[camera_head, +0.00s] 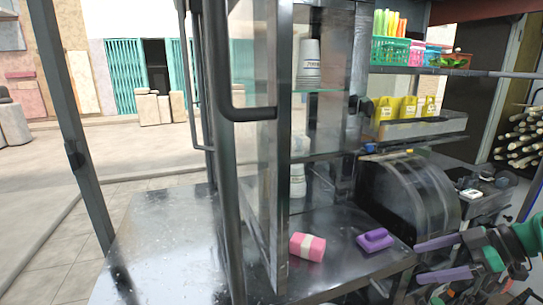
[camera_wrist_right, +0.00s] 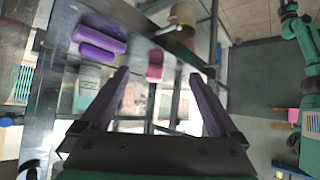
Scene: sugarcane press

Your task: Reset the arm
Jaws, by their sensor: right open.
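My right gripper (camera_head: 418,262) comes in from the lower right in the head view. Its two purple fingers are spread apart with nothing between them. In the right wrist view the open fingers (camera_wrist_right: 159,74) also show empty. My left gripper is in neither view. A purple block with a raised top (camera_head: 375,240) lies on the metal counter (camera_head: 345,222), to the left of my right fingertips and apart from them. A pink roll-like object with a pale band (camera_head: 307,247) lies further left on the counter. The purple block also shows at upper left in the wrist view (camera_wrist_right: 98,38).
The press with a curved cover (camera_head: 420,195) stands behind the right gripper. A metal post and handle (camera_head: 222,120) rise at centre left. Stacked cups (camera_head: 308,62), yellow containers (camera_head: 404,107) and a green basket (camera_head: 390,50) occupy shelves. The left metal surface (camera_head: 165,245) is clear.

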